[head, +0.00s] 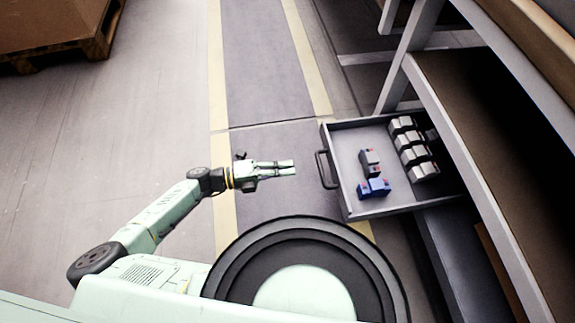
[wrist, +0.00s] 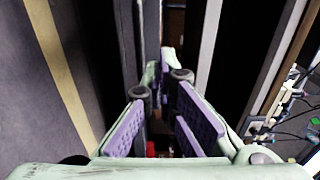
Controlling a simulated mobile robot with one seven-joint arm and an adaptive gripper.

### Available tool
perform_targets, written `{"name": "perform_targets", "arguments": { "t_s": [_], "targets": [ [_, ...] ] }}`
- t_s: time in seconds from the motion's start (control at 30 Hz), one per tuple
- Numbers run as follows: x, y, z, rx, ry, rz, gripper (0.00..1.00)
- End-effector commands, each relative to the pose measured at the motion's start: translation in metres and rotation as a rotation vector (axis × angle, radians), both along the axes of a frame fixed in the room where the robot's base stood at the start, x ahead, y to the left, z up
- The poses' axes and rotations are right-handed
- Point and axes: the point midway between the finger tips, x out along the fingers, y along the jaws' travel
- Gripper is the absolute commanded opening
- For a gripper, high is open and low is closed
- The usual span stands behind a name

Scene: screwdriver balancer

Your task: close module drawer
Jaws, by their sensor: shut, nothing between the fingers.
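The grey module drawer (head: 352,140) stands pulled out from under the workbench in the head view. Its dark bar handle (head: 321,170) is on the left-facing front. Inside are a row of several grey-white modules (head: 413,148), a dark grey module (head: 370,160) and a blue module (head: 374,188). My gripper (head: 294,168) is shut and empty, its fingers pointing right at the handle, with a small gap between. In the wrist view my pale green fingers with purple pads (wrist: 163,68) fill the middle and hide much of what lies ahead.
The workbench (head: 470,110) rises over the drawer on the right. A cardboard box on a wooden pallet (head: 85,48) stands at the far left. Floor with yellow lines (head: 217,90) is clear left of the drawer. Cables (wrist: 290,110) show at the right of the wrist view.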

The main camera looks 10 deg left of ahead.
Motion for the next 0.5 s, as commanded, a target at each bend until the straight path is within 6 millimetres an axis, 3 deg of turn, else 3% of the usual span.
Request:
{"name": "perform_targets", "arguments": {
  "t_s": [0.3,0.5],
  "targets": [
    [0.021,-0.067,0.000,-0.003,-0.002,-0.004,0.00],
    [0.030,-0.094,0.000,-0.001,0.000,-0.002,0.00]
  ]
}}
